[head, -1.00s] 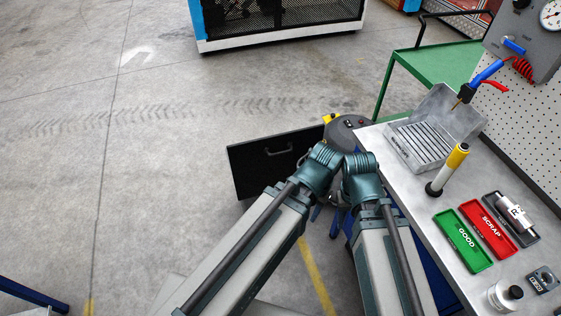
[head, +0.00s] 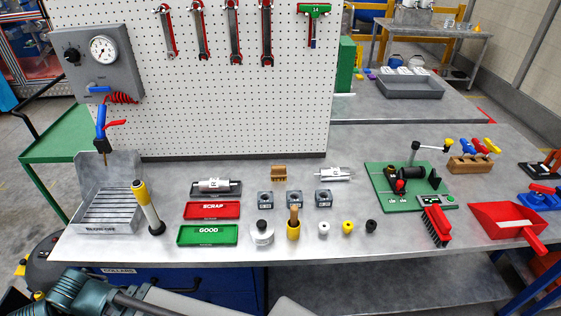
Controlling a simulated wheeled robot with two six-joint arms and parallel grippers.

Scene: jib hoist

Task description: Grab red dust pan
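The red dust pan (head: 498,218) lies on the grey workbench at the right, near its front edge. Its handle points toward the lower right and reaches the bench edge. A red hand brush (head: 436,226) with dark bristles lies just left of it. Parts of my arms show at the lower left, below and in front of the bench, far from the dust pan. My grippers' fingertips are not visible in the head view.
The workbench (head: 340,240) holds red and green trays, small blocks, a green fixture board (head: 408,187) and a screwdriver stand (head: 472,162). A pegboard (head: 230,90) with wrenches stands behind. Blue clamps (head: 541,200) lie right of the dust pan. A metal wash box (head: 108,195) sits at the left.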

